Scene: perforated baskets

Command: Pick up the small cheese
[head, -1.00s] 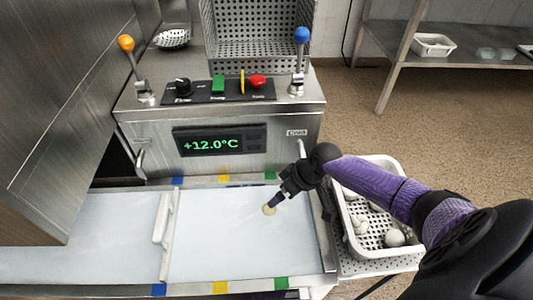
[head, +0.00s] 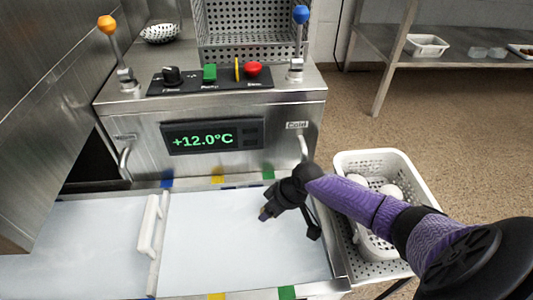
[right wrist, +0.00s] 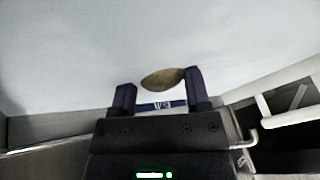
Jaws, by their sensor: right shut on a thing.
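The small cheese (right wrist: 163,78) is a yellowish-tan oval in the right wrist view. It sits between the purple fingers at their tips and looks closest to the finger on the right. My right gripper (head: 265,213) is shut on it, above the pale white work surface (head: 215,250). In the head view the fingers and hand hide nearly all of the cheese. My left gripper is not in view.
A white perforated basket (head: 420,190) with several pale pieces stands at the right, under my right arm. A steel control box (head: 120,105) with levers and a +12.0°C display stands behind the surface. A white handled divider (head: 150,225) is at the left.

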